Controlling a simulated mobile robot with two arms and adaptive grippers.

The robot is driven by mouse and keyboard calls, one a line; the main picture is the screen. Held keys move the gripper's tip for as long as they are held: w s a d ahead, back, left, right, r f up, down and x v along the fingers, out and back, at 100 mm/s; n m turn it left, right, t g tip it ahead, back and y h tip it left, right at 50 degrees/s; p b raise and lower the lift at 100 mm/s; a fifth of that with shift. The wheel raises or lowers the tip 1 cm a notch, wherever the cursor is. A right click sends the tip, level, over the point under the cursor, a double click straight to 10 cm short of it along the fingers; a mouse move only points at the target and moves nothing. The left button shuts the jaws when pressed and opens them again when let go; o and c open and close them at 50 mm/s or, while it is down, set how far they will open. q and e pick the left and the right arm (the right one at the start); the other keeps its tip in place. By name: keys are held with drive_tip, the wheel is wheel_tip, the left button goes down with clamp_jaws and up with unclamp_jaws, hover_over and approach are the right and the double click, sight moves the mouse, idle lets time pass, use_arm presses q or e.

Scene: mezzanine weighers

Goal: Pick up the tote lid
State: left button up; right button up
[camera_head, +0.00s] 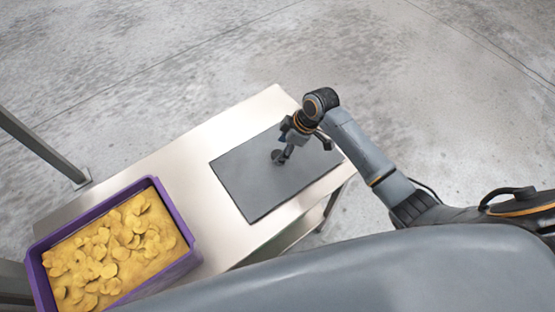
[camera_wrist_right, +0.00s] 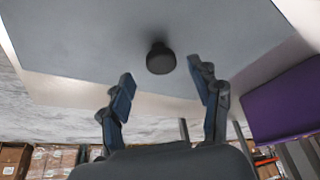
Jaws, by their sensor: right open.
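The tote lid (camera_head: 254,190) is a flat dark grey rectangle lying on the metal table. It has a round black knob (camera_head: 277,156) on its top, near its middle. In the right wrist view the lid (camera_wrist_right: 90,40) fills the upper part, and the knob (camera_wrist_right: 161,59) stands between and beyond my fingertips. My right gripper (camera_head: 285,146) is over the lid, close to the knob. In the wrist view its two fingers (camera_wrist_right: 160,90) are spread apart with nothing between them. I cannot tell whether a finger touches the lid. My left gripper is not in view.
A purple tote (camera_head: 190,255) full of yellow chips stands at the table's left end; its side shows in the wrist view (camera_wrist_right: 285,103). The steel table (camera_head: 150,172) is bare between tote and lid. A grey post (camera_head: 42,147) stands at the far left.

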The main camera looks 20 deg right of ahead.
sight(278, 154)
drive_tip(key=x, duration=0.4)
drive_tip(key=shift+s, duration=0.15)
clamp_jaws()
drive_tip(key=shift+r, duration=0.1)
